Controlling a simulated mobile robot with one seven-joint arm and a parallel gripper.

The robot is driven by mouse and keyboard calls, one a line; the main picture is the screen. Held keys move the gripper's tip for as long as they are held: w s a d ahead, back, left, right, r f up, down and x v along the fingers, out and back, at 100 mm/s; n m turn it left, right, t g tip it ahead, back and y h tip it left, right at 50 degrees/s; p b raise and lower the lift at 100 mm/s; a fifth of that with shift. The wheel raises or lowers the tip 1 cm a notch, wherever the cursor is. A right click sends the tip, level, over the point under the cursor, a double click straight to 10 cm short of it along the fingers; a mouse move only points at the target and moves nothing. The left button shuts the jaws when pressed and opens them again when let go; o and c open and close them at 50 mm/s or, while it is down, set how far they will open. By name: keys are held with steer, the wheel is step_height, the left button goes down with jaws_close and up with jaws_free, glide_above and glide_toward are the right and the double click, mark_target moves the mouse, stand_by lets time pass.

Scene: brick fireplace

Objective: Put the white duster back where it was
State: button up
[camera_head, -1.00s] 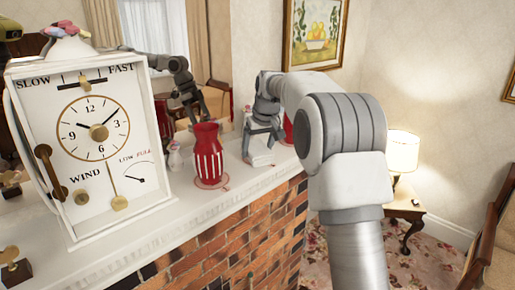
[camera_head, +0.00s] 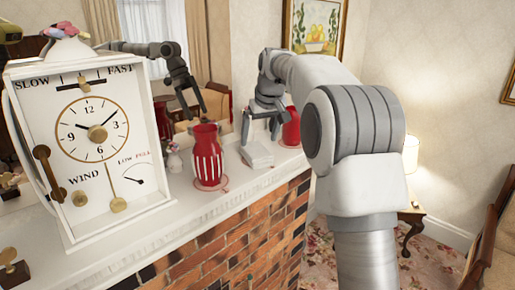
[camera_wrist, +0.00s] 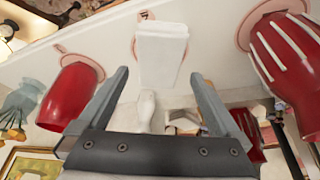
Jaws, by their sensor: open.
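A white block-shaped object (camera_head: 257,155), which I take to be the white duster, rests on the white mantel beyond the striped red vase. In the wrist view the white duster (camera_wrist: 160,50) stands over a pinkish round mark, ahead of and between my fingers. My gripper (camera_head: 262,138) is open and empty just above the duster, apart from it. The open fingers also show in the wrist view (camera_wrist: 158,73). A small slender white shape (camera_wrist: 147,110) appears between the fingers; I cannot tell what it is.
The striped red vase (camera_head: 208,155) stands left of the duster; a plain red vase (camera_head: 291,128) stands close on its right. A large white clock (camera_head: 95,130) fills the left of the mantel (camera_head: 190,210). A mirror behind reflects my arm. The brick front drops below.

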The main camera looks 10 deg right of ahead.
steer(key=v, duration=0.6)
steer(key=s+a+r+m, duration=0.1)
steer(key=s, duration=2)
steer(key=s+f+m+t+b, duration=0.1)
steer(key=s+f, duration=1.1)
steer(key=s, duration=0.5)
steer(key=shift+f+h, duration=0.15)
steer(key=shift+h, duration=0.25)
